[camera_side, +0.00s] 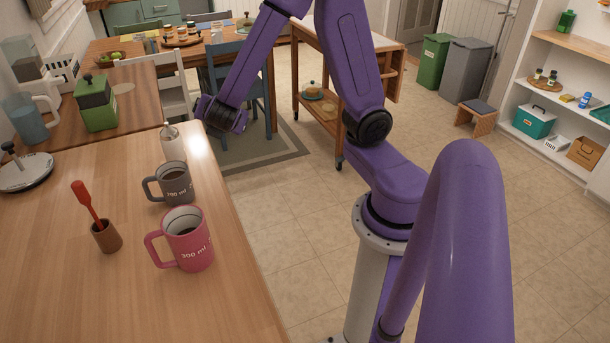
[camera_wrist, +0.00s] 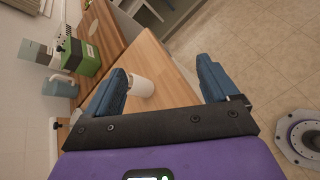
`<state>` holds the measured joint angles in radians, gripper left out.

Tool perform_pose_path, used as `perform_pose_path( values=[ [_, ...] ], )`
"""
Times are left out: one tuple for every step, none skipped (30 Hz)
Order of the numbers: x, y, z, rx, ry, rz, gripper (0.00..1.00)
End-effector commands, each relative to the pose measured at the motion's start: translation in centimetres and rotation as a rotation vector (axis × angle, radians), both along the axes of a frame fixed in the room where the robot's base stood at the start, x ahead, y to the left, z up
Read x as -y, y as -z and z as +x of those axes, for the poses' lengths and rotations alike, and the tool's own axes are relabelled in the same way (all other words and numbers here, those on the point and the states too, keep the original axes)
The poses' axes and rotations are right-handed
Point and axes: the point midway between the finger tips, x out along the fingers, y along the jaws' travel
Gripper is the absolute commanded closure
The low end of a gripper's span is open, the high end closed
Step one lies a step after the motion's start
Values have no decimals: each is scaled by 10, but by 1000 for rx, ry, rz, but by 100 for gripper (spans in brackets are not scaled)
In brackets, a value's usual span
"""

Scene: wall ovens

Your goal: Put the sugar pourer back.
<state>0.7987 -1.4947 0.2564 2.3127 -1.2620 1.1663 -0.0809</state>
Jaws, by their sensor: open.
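The sugar pourer (camera_side: 173,144), which I take to be the white vessel with a metal top, stands upright near the right edge of the wooden counter (camera_side: 140,310). It also shows in the wrist view (camera_wrist: 140,87), just inside the left finger. My gripper (camera_side: 217,116) is open and empty, to the right of and a little above the pourer, by the counter edge. Its two blue fingers show in the wrist view (camera_wrist: 165,82), with a wide gap. The pourer is not gripped; I cannot tell whether the left finger touches it.
A grey mug (camera_side: 175,186), a pink mug (camera_side: 191,240) and a brown cup (camera_side: 107,237) with a red utensil stand nearer on the counter. A green canister (camera_side: 96,104) and a pale round disc (camera_side: 122,89) are behind. Open floor lies right.

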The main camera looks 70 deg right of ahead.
Motion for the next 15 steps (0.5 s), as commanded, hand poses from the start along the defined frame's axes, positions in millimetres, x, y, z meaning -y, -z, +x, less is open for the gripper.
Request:
perform_pose_path(
  values=[
    [-6,1,-19,-9,36,84,13],
    [-10,3,-30,-19,63,133,13],
    [-15,6,-44,-34,96,200,13],
    [-19,8,-56,-45,121,249,13],
    [-24,10,-67,-57,145,300,13],
    [-30,13,-82,-77,178,367,13],
    [-36,15,-94,-92,201,417,13],
    [-41,17,-105,-109,225,469,13],
    [-48,19,-121,-133,256,535,13],
    [-54,21,-132,-152,280,585,13],
    [-60,21,-144,-171,304,635,13],
    [-68,22,-159,-198,333,699,13],
    [-74,23,-169,-219,356,744,13],
    [-80,23,-180,-240,378,787,13],
    [-87,22,-192,-268,405,840,13]
  ],
)
